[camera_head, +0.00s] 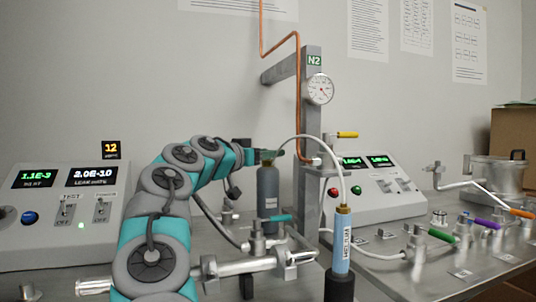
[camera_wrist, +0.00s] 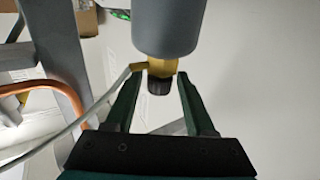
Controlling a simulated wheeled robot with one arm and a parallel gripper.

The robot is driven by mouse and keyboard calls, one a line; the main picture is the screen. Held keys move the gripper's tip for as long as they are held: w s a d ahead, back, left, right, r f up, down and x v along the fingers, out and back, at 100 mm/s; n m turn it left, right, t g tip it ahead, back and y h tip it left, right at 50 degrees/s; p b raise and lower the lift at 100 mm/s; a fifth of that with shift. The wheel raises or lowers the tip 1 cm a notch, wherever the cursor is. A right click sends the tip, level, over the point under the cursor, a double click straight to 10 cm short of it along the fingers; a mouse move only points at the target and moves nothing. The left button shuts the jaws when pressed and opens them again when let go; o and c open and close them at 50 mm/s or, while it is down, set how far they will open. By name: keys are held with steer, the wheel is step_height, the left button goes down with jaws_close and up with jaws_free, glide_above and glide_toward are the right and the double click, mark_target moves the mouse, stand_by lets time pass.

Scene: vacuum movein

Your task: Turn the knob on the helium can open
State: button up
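The grey can (camera_head: 268,200) stands upright behind my arm in the head view, with a white tube (camera_head: 310,140) running from its top to the blue cylinder (camera_head: 342,245). In the wrist view the can (camera_wrist: 167,22) hangs in at the top of the picture, with a brass neck (camera_wrist: 163,66) and a black knob (camera_wrist: 159,86) at its end. My gripper (camera_wrist: 159,78) is open, with one green finger on each side of the knob and a visible gap on both sides. In the head view my gripper (camera_head: 270,154) is at the can's top; the knob is hidden there.
A grey post (camera_head: 309,170) with a gauge (camera_head: 320,89) and copper pipe (camera_head: 299,100) stands just right of the can. The white tube passes close to my left finger in the wrist view. Metal piping with a teal-handled valve (camera_head: 279,217) lies in front of the can.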

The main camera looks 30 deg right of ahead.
steer(key=shift+o, duration=0.5)
steer(key=shift+r, duration=0.1)
steer(key=shift+r, duration=1.7)
steer(key=shift+s+a+b, duration=0.3)
steer(key=shift+s+b, duration=0.05)
steer(key=shift+s, duration=0.3)
steer(key=shift+s+a+b, duration=0.3)
steer(key=shift+s, duration=0.35)
steer(key=s+a+b, duration=0.1)
steer(key=s+a, duration=0.1)
steer(key=s, duration=0.4)
steer(key=s+a+r+b, duration=0.1)
steer(key=s+a, duration=0.2)
steer(key=s, duration=0.3)
steer(key=shift+a+r, duration=0.15)
steer(key=shift+a, duration=0.1)
steer(key=shift+w, duration=0.1)
